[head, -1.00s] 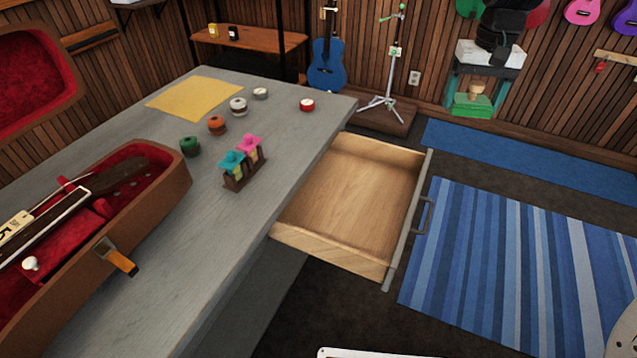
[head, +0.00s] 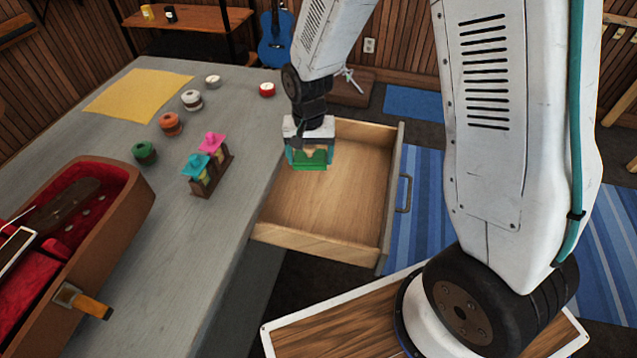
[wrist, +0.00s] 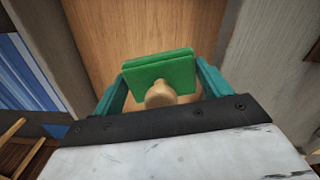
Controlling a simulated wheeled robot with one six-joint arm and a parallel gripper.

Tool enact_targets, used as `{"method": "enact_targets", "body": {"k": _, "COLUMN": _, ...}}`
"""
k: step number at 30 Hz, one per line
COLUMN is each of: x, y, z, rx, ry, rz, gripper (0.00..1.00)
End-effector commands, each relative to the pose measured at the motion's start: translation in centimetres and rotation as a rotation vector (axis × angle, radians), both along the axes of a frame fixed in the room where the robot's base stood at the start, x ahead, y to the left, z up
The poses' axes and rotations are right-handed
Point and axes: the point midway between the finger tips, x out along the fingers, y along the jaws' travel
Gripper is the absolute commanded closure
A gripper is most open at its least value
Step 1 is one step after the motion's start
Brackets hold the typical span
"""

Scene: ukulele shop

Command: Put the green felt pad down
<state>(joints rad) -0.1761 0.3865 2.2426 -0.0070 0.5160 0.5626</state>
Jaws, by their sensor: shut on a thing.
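The green felt pad (head: 310,163) is a green block with a light wooden knob. My gripper (head: 309,154) is shut on it and holds it over the far part of the open drawer (head: 330,205). In the wrist view the pad (wrist: 158,72) and its knob (wrist: 160,95) sit between the teal fingers of my gripper (wrist: 160,88). The wooden drawer floor (wrist: 140,25) shows beyond the pad. I cannot tell the exact gap between pad and drawer floor. The drawer looks empty.
The grey counter (head: 205,225) stands left of the drawer.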

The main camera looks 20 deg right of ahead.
Motion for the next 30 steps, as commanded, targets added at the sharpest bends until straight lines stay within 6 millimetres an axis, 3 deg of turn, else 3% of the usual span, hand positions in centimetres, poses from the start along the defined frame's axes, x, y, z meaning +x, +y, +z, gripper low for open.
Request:
{"method": "enact_targets", "body": {"k": 1, "x": -2.2, "y": 0.4, "z": -2.5, "rx": -0.003, "ry": 0.012, "rz": -0.038, "gripper": 0.48}}
{"method": "enact_targets", "body": {"k": 3, "x": -4.6, "y": 0.7, "z": -5.0, "rx": -0.003, "ry": 0.010, "rz": -0.097, "gripper": 0.48}}
{"method": "enact_targets", "body": {"k": 6, "x": -7.6, "y": 1.0, "z": -7.6, "rx": -0.003, "ry": 0.008, "rz": -0.167, "gripper": 0.48}}
{"method": "enact_targets", "body": {"k": 9, "x": -9.6, "y": 1.0, "z": -9.0, "rx": -0.001, "ry": 0.002, "rz": -0.216, "gripper": 0.48}}
{"method": "enact_targets", "body": {"k": 12, "x": -10.3, "y": 1.0, "z": -9.7, "rx": 0.001, "ry": -0.002, "rz": -0.242, "gripper": 0.48}}
{"method": "enact_targets", "body": {"k": 16, "x": -8.7, "y": 0.3, "z": -10.1, "rx": 0.002, "ry": -0.004, "rz": -0.253, "gripper": 0.48}}
{"method": "enact_targets", "body": {"k": 24, "x": -1.9, "y": -2.2, "z": -10.7, "rx": 0.002, "ry": -0.005, "rz": -0.251, "gripper": 0.48}}
{"method": "enact_targets", "body": {"k": 30, "x": 2.1, "y": -3.7, "z": -11.1, "rx": 0.002, "ry": -0.004, "rz": -0.250, "gripper": 0.48}}
